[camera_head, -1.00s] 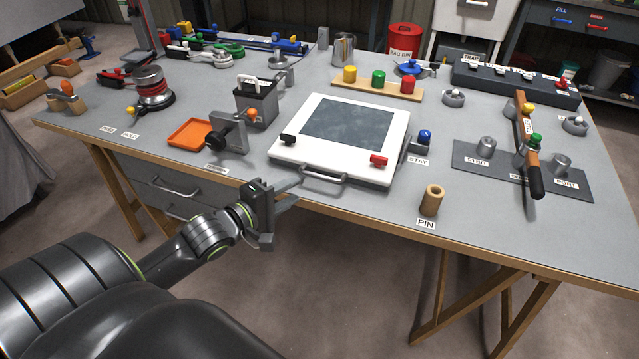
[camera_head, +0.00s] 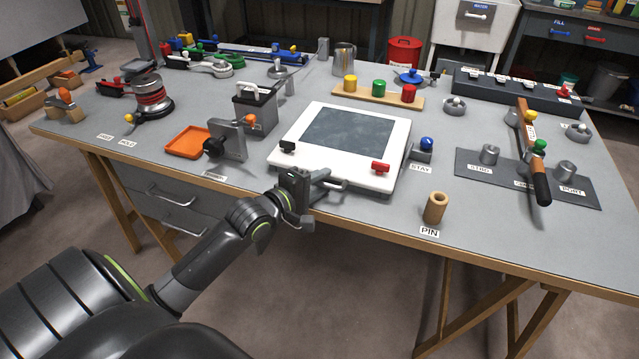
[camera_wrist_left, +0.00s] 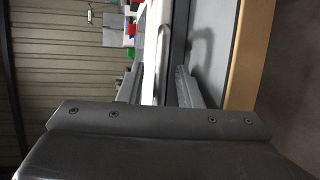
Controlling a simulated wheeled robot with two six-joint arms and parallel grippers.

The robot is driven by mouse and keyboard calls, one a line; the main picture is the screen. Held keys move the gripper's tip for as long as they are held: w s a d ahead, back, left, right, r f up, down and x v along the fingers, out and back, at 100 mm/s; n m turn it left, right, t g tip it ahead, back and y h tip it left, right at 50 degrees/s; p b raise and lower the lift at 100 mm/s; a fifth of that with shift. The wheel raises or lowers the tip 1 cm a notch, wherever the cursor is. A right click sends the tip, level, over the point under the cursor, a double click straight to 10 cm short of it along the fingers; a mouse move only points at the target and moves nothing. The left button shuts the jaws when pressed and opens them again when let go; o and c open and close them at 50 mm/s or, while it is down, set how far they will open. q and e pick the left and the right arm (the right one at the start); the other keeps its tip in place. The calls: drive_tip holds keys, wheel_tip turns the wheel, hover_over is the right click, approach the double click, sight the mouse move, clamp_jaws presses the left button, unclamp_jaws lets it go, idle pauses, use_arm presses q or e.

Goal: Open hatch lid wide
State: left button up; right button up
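The hatch lid (camera_head: 397,143) is a white frame around a dark grey pane. It lies flat on the bench. A black latch (camera_head: 287,147) sits at its front left and a red latch (camera_head: 381,167) at its front right. A grey bar handle (camera_head: 344,184) is on its front edge. My left gripper (camera_head: 322,180) is at the left part of this handle, partly hiding it. In the left wrist view the fingers (camera_wrist_left: 158,88) are apart, and the handle bar (camera_wrist_left: 162,48) appears between them; contact cannot be told. My right gripper is not in view.
A blue-knobbed STAY fitting (camera_head: 424,151) stands right of the lid. A wooden pin (camera_head: 435,208) stands near the front edge. Bare bench shows between lid and pin.

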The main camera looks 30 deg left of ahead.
use_arm(q)
clamp_jaws()
